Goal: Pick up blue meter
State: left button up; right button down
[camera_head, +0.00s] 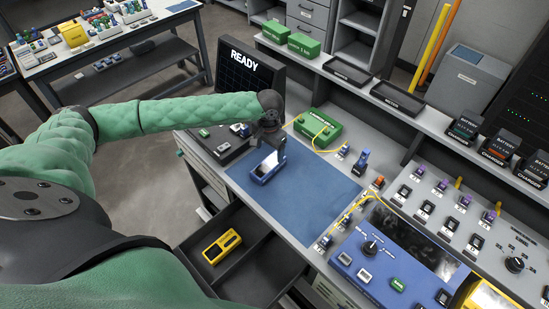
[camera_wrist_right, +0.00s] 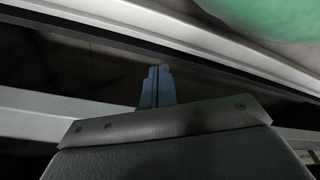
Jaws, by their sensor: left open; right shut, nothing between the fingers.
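The blue meter (camera_head: 265,169), a small blue-framed device with a pale face, is at the left part of the blue mat (camera_head: 308,195). My left gripper (camera_head: 269,148) is open, right at the upper end of the meter. Its fingers are small and partly hidden, so I cannot tell whether they are around the meter or just above it. My right gripper (camera_wrist_right: 157,84) shows only in the right wrist view. Its fingers are together and empty, near pale rails and a dark gap.
A yellow meter (camera_head: 222,246) lies in the open drawer below the bench. A green case (camera_head: 318,128) with a yellow cable stands behind the mat. A blue panel (camera_head: 385,262) with a knob is at the right. The middle of the mat is clear.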

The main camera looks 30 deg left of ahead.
aim_at(269, 164)
pick_arm(q)
jog(key=shift+s+d+f+p, duration=0.1)
jog(key=shift+s+f+p, duration=0.15)
jog(key=shift+f, duration=0.2)
jog(key=shift+s+f+p, duration=0.15)
jog(key=shift+f+p, duration=0.2)
jog(key=shift+f, duration=0.1)
jog(key=shift+f+p, duration=0.3)
jog(key=shift+f, duration=0.05)
jog(key=f+p, duration=0.2)
jog(key=f, duration=0.1)
jog(key=shift+s+f, duration=0.15)
jog(key=shift+s, duration=0.2)
jog(key=shift+w+f, duration=0.1)
jog(key=shift+f, duration=0.55)
pick_arm(e)
jog(key=s+d+f+g, duration=0.1)
jog(key=s+f, duration=0.1)
jog(key=s, duration=0.9)
jog(key=shift+s+d, duration=0.35)
jog(key=shift+d, duration=0.05)
pick_arm(q)
jog(key=c, duration=1.2)
jog(key=shift+c, duration=0.2)
jog(key=shift+r, duration=0.15)
